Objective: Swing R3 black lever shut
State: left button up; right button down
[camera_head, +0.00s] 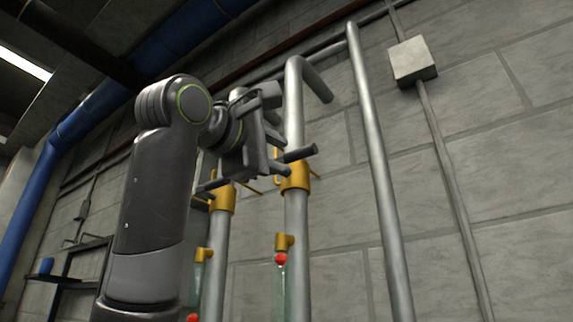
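My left gripper (285,158) is raised in front of the tall grey pipes, close to the upper brass valve body (296,177) on the middle pipe. Dark bars stick out to the right of its palm beside that valve. I cannot separate finger from black lever there, nor tell whether the gripper touches or grips anything. A second brass valve body (223,199) sits on the pipe to the left, with a short dark lever (211,186) at its left side. No R3 label is readable. My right gripper is not in view.
A red ball-topped fitting (281,259) is on the middle pipe below the valve. A bare grey pipe (375,170) rises to the right. A grey box (412,61) is on the block wall. A dark shelf (55,279) stands lower left.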

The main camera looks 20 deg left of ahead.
pick_arm(q)
jog(key=b+v, duration=0.5)
jog(key=v, duration=0.9)
